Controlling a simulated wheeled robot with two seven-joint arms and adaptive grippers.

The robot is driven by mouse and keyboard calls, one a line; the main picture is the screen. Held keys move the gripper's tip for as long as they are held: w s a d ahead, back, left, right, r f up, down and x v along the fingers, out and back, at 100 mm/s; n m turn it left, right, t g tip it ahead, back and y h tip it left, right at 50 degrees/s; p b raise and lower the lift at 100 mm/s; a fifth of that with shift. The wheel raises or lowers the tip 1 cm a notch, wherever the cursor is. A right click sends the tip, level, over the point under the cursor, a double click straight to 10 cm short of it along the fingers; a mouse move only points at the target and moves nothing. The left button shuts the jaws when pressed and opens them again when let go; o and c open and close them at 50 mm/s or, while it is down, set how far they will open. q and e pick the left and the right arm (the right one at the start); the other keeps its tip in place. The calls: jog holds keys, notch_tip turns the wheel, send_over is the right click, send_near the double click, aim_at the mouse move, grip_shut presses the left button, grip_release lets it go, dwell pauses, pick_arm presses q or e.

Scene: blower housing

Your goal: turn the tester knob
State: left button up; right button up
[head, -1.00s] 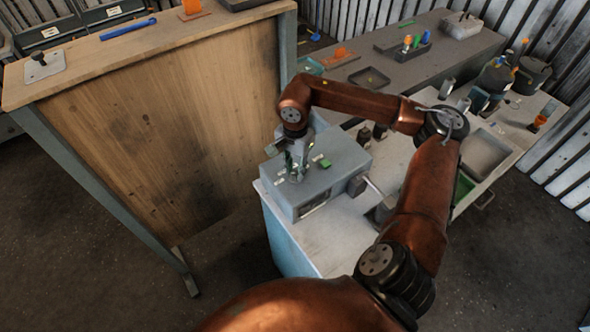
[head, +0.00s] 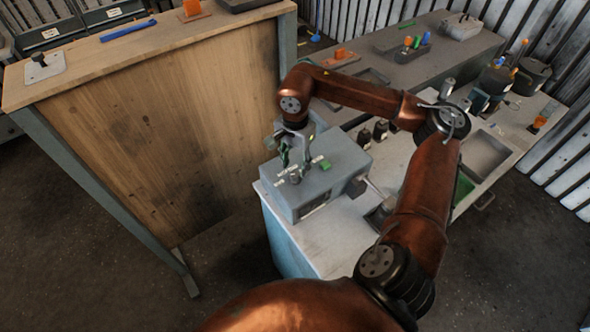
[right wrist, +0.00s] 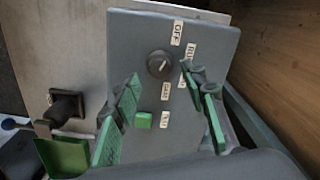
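The tester (head: 325,175) is a grey box on the pale bench top, with its panel facing up. Its round dark knob (right wrist: 160,64) shows in the right wrist view, with small white labels around it, one reading OFF. Which label it points to is not clear. A green button (right wrist: 143,120) sits on the same panel; it also shows in the head view (head: 325,165). My right gripper (head: 292,160) hangs above the knob. In the right wrist view its green-padded fingers (right wrist: 166,88) are spread apart and empty, with the knob beyond their tips. My left gripper is out of view.
A wooden-topped bench (head: 160,45) stands at the left. Behind the tester are small dark parts (head: 372,132) and a grey bench (head: 450,62) with trays. A lever-like dark part (right wrist: 68,108) sits beside the tester in the right wrist view.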

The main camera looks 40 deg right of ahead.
aim_at(294, 173)
notch_tip(294, 173, up, 9)
dwell(0.3)
jog(key=shift+f, duration=0.1)
jog(key=shift+w, duration=0.1)
